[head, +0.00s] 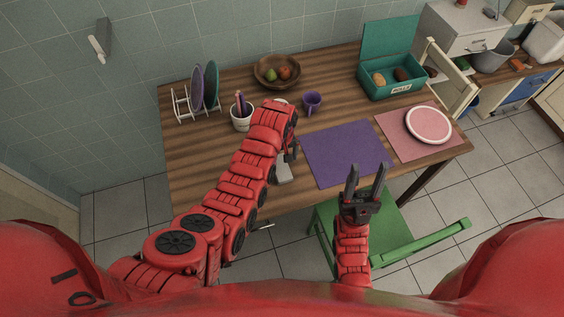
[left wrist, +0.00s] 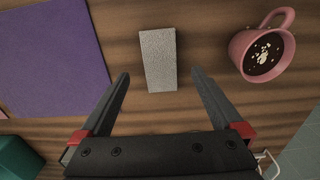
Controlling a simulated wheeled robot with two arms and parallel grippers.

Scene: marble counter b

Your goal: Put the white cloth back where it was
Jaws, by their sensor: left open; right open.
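The white cloth (left wrist: 158,60), a pale textured folded rectangle, lies flat on the wooden table. In the left wrist view it lies ahead of and between the spread fingers of my left gripper (left wrist: 160,95), not gripped. In the head view the cloth (head: 284,173) shows partly at the table's front, left of the purple mat (head: 345,153); my left arm hides the rest. My left gripper (head: 291,152) is open above it, mostly hidden behind its wrist. My right gripper (head: 366,180) is open and empty, in front of the purple mat, over the green chair.
A pink mug (left wrist: 262,48) of dark drink stands near the cloth. A purple mug (head: 312,102), white pot (head: 242,118), fruit bowl (head: 278,72) and plate rack (head: 186,106) stand farther back. A teal box (head: 390,83) and plate (head: 429,125) are right. A green chair (head: 395,235) stands in front.

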